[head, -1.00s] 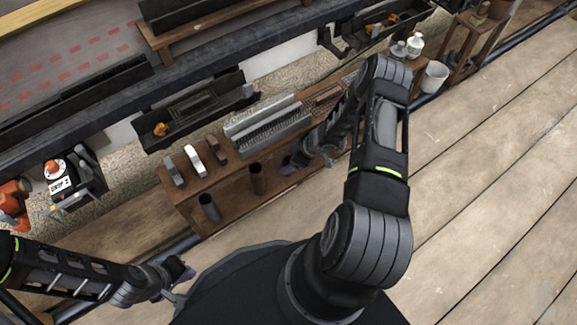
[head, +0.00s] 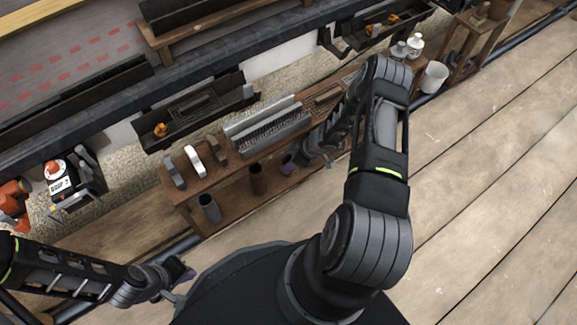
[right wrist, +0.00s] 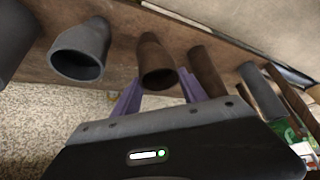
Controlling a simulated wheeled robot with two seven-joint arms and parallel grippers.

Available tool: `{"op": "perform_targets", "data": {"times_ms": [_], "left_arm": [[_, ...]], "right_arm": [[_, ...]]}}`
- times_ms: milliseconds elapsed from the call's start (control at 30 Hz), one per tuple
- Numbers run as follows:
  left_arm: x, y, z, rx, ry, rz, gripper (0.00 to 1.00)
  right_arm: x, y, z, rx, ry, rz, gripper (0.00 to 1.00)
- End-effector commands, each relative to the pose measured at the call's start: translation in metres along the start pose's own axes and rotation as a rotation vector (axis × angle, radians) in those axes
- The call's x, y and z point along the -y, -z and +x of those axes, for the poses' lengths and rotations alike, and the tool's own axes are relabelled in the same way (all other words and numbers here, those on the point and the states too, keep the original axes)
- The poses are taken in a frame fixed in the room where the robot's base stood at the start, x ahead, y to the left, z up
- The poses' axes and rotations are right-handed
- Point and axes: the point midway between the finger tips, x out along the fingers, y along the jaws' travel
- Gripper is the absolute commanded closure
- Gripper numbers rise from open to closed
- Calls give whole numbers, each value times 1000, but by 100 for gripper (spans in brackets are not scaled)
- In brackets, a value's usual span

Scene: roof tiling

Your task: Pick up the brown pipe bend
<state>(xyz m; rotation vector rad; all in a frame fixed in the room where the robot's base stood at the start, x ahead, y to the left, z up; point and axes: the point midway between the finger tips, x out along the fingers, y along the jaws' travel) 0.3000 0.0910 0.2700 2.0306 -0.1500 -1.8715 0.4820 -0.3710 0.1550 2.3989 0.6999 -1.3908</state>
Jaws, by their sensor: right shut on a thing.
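In the right wrist view the brown pipe bend (right wrist: 156,57) sits between the two purple fingers of my right gripper (right wrist: 158,92), its round open mouth facing the camera. The fingers are shut on it. In the head view my right gripper (head: 288,163) reaches into the lower level of the wooden rack, and its arm hides the held bend. My left gripper (head: 183,272) is low at the left, apart from the rack; its finger opening is too small to tell.
Beside the held bend are a grey pipe (right wrist: 78,50), another brown pipe (right wrist: 207,70) and a second grey pipe (right wrist: 262,90). The wooden rack (head: 235,205) carries grey, white and brown pieces and a grey grooved part (head: 268,130) on top. The plank floor at right is clear.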

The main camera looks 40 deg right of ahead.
Motion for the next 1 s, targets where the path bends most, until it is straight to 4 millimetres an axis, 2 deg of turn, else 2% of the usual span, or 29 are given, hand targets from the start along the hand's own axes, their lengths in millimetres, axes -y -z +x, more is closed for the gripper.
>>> {"op": "perform_targets", "data": {"times_ms": [33, 267, 667, 867, 1000], "left_arm": [[0, 0, 0, 0, 0, 0, 100], [0, 0, 0, 0, 0, 0, 100], [0, 0, -1, 0, 0, 0, 100], [-4, -1, -12, 5, 0, 1, 100], [-5, -2, -17, 8, 0, 1, 100]], "right_arm": [[0, 0, 0, 0, 0, 0, 82], [0, 0, 0, 0, 0, 0, 100], [0, 1, -2, 0, 0, 0, 100], [-1, 9, -18, -1, -1, 0, 100], [0, -18, -30, 1, -1, 5, 100]]}}
